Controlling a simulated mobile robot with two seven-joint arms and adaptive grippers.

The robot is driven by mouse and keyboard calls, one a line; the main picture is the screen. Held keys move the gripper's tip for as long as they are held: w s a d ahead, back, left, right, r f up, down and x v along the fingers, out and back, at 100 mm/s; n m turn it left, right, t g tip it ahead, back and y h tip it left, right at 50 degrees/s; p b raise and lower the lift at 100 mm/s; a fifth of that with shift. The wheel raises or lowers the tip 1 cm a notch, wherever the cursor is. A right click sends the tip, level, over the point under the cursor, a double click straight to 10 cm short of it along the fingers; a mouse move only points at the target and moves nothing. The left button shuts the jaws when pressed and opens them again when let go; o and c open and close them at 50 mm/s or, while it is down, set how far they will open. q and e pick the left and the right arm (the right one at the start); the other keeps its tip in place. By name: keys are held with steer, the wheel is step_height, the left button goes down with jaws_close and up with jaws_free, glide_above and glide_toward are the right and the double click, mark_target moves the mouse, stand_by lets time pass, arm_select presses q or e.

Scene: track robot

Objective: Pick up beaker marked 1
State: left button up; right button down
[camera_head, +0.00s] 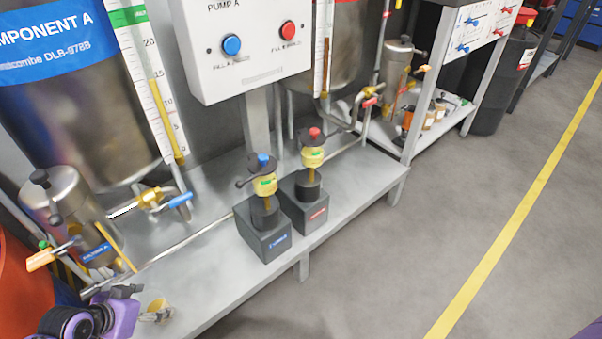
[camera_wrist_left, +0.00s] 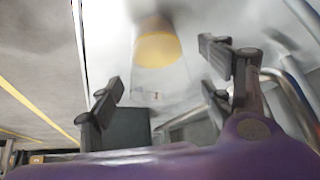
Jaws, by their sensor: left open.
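A small clear beaker with yellow contents (camera_head: 157,304) stands on the grey bench at the lower left of the head view, just beyond my left gripper (camera_head: 148,314). In the left wrist view the beaker (camera_wrist_left: 158,52) shows between the spread dark fingers of my left gripper (camera_wrist_left: 160,82). Those fingers are open and not closed on the beaker. A tiny mark on the clear wall is too small to read.
The grey bench (camera_head: 215,293) bears a steel canister (camera_head: 70,205) with valves left of the beaker and two dark boxes (camera_head: 263,236) (camera_head: 304,205) further right. A thin pipe (camera_head: 190,238) runs along the bench behind the beaker. The floor (camera_head: 420,230) is clear.

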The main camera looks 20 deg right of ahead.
arm_select(q)
steer(key=shift+x, duration=0.95)
steer(key=shift+s+a+r, duration=0.1)
steer(key=shift+c, duration=0.2)
steer(key=c, duration=1.5)
steer(key=shift+o, duration=0.2)
